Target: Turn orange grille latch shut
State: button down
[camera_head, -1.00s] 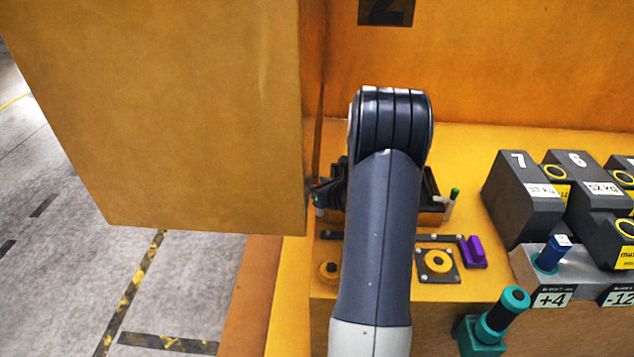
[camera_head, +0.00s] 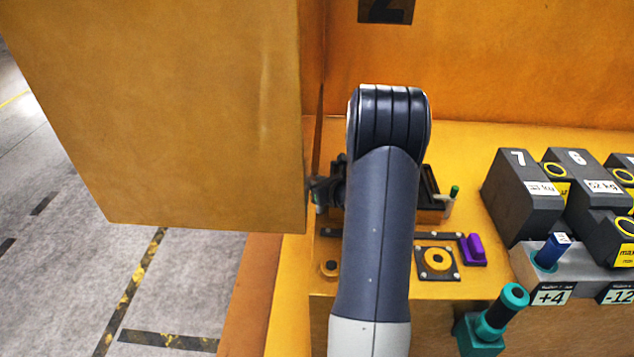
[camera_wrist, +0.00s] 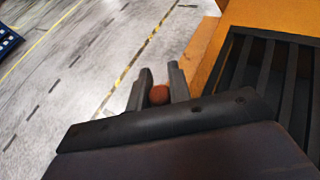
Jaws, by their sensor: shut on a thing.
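In the wrist view my gripper (camera_wrist: 160,90) has its two dark fingers around a small reddish-orange round knob (camera_wrist: 159,95), which shows between them. I take the knob to be part of the orange latch; the rest of it is hidden by the gripper. The dark grille (camera_wrist: 262,75) with parallel slats lies to the right of the fingers. In the head view the grille's black frame (camera_head: 430,190) shows partly behind my arm. My gripper's end (camera_head: 322,188) is only partly seen at the left of the arm, close to the big orange-yellow panel's lower right edge.
The big panel (camera_head: 170,110) fills the upper left. A yellow ring on a plate (camera_head: 437,262), a purple block (camera_head: 473,250) and a teal handle (camera_head: 496,318) stand right of my arm. Dark numbered castings (camera_head: 522,195) stand farther right. The floor at left is open.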

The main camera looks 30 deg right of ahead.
jog(key=shift+n+y, duration=0.4)
jog(key=shift+y, duration=0.1)
jog(key=n+g+y, duration=0.4)
jog(key=n, duration=0.1)
jog(key=s+a+n+g+y+p, duration=0.1)
jog(key=n+g+y, duration=0.3)
jog(key=n, duration=0.2)
jog(key=n+g+y, duration=0.4)
jog(key=n+g, duration=0.1)
jog(key=shift+s+a+n+y+p, duration=0.35)
jog(key=shift+a+n+y, duration=0.05)
jog(key=shift+n+g, duration=0.3)
jog(key=c, duration=1.3)
grip_release()
